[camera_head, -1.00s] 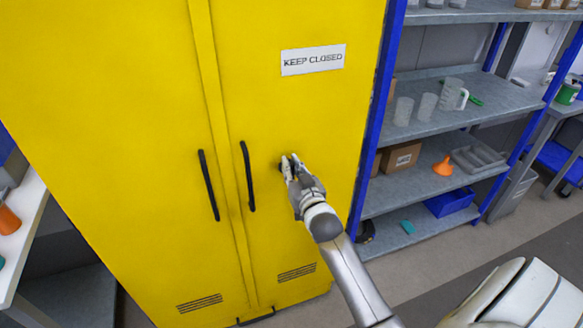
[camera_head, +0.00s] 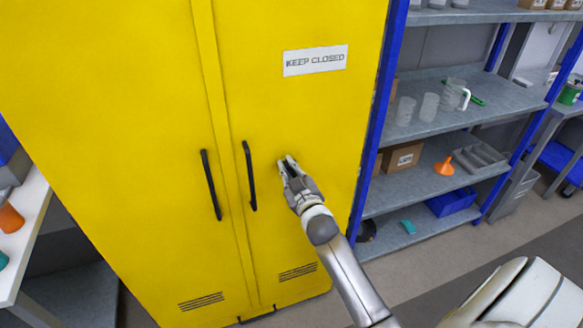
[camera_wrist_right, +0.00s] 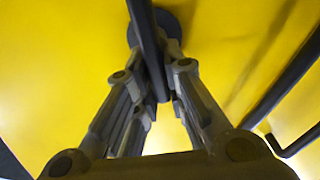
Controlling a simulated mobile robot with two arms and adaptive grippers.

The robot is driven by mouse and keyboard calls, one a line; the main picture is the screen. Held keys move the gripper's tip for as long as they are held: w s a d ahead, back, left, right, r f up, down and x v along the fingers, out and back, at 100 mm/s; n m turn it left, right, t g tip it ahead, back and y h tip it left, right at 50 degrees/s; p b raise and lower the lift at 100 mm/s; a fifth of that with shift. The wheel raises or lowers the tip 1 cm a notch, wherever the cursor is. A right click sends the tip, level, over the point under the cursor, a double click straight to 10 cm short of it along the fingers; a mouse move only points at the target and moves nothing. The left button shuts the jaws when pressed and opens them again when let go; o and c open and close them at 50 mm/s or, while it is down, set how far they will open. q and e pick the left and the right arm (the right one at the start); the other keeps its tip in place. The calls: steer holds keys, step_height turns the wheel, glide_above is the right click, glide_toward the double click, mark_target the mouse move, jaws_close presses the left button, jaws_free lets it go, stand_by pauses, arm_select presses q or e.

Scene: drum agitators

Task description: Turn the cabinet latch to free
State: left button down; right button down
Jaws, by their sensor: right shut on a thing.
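The yellow cabinet (camera_head: 110,90) stands closed in front of me, with two long black door handles. The dark latch (camera_wrist_right: 150,40) is on the right door, right of the handles. In the right wrist view it has a round base and a bar running down between my fingers. My right gripper (camera_head: 287,163) is at the latch, and in the right wrist view its fingers (camera_wrist_right: 155,78) are shut on the bar from both sides. In the head view the gripper hides most of the latch. My left gripper is not in view.
The left door handle (camera_head: 211,186) and the right door handle (camera_head: 249,176) are left of my gripper. A "KEEP CLOSED" sign (camera_head: 315,60) is above. A blue-framed shelf (camera_head: 480,95) with containers stands right. A white bench (camera_head: 25,215) is at the left.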

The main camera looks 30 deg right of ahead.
steer(key=n, duration=0.3)
steer(key=shift+w+a+f+n, duration=0.1)
steer(key=shift+a+f+n, duration=0.2)
steer(key=shift+a+n, duration=0.1)
steer(key=shift+w+a+f+n+b, duration=0.1)
steer(key=shift+f+n+b, duration=0.2)
steer(key=shift+n, duration=1.2)
steer(key=shift+s+a+f+n+b, duration=0.15)
steer(key=shift+f+n+b, duration=0.1)
steer(key=shift+n, duration=1.25)
steer(key=shift+w+a+f+n+b, duration=0.15)
steer(key=shift+f+n+b, duration=0.15)
steer(key=shift+n, duration=1.2)
steer(key=shift+d, duration=0.1)
steer(key=c, duration=1.5)
jaws_free()
steer(key=v, duration=1.2)
steer(key=shift+f, duration=0.1)
